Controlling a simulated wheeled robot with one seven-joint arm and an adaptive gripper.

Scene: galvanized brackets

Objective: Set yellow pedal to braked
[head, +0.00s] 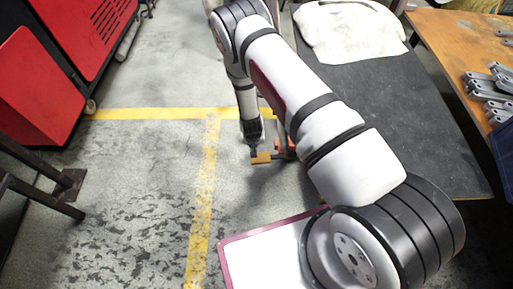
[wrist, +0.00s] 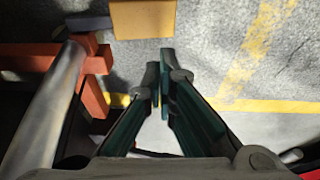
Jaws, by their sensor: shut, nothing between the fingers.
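The yellow pedal (head: 261,158) is a small block low near the floor in the head view, right at the tip of my gripper (head: 254,149). In the wrist view the yellow pedal (wrist: 143,20) is at the top edge, partly cut off, with a grey bar (wrist: 89,24) running left from it. My gripper (wrist: 160,72) is shut and empty, its fingertips pointing towards the pedal. A gap shows between tips and pedal in the wrist picture; I cannot tell whether they touch. An orange-red frame (wrist: 96,72) stands left of the fingers, beside the pedal.
A grey metal cylinder (wrist: 45,120) lies left of my gripper in the wrist view. A dark table (head: 430,145) with a white cloth (head: 350,30) stands right of my arm. An orange-brown bench (head: 450,40) holds several metal brackets (head: 490,85). Floor left of the pedal is clear.

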